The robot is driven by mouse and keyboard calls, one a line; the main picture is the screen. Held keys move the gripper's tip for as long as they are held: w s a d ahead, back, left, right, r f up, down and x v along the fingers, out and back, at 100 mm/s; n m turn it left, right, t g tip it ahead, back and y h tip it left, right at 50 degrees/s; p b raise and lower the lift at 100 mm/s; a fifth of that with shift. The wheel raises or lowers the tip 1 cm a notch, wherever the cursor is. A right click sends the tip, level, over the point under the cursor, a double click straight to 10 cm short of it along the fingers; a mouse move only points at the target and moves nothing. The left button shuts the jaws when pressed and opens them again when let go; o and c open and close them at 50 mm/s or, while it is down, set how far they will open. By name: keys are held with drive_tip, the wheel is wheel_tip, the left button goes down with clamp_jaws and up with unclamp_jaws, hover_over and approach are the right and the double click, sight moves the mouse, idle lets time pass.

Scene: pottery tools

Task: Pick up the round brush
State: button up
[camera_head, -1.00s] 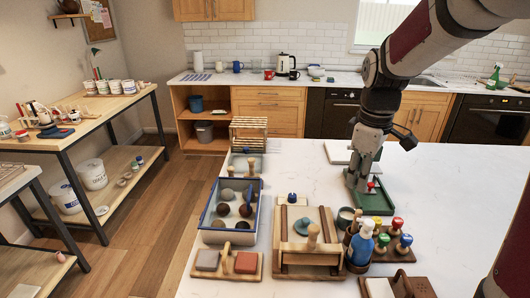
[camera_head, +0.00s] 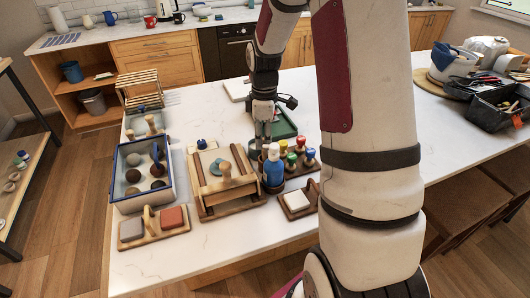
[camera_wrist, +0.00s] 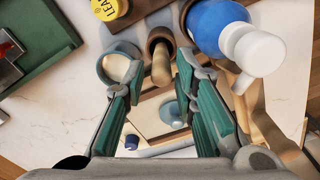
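A wooden-handled tool (camera_wrist: 161,66) stands in a brown cup in the wrist view; it may be the round brush, but its head is hidden. My gripper (camera_wrist: 155,78) is open, with its green-padded fingers on either side of the view below that handle and nothing visibly held. In the head view my gripper (camera_head: 263,132) points down just behind the blue bottle (camera_head: 272,170). A cup with pale contents (camera_wrist: 120,67) is beside the left finger. The bottle's white cap (camera_wrist: 260,52) is right of the right finger.
A green tray (camera_head: 285,124) lies behind my gripper. A wooden frame with a knob (camera_head: 225,190) and a blue-rimmed box of balls (camera_head: 130,193) stand left. Stamps with coloured knobs (camera_head: 300,150) stand close to the right.

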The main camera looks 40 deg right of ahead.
sight(265, 159)
drive_tip(key=shift+s+f+p, duration=0.1)
drive_tip(key=shift+f+p, duration=0.4)
drive_tip(key=shift+f, duration=2.1)
clamp_jaws()
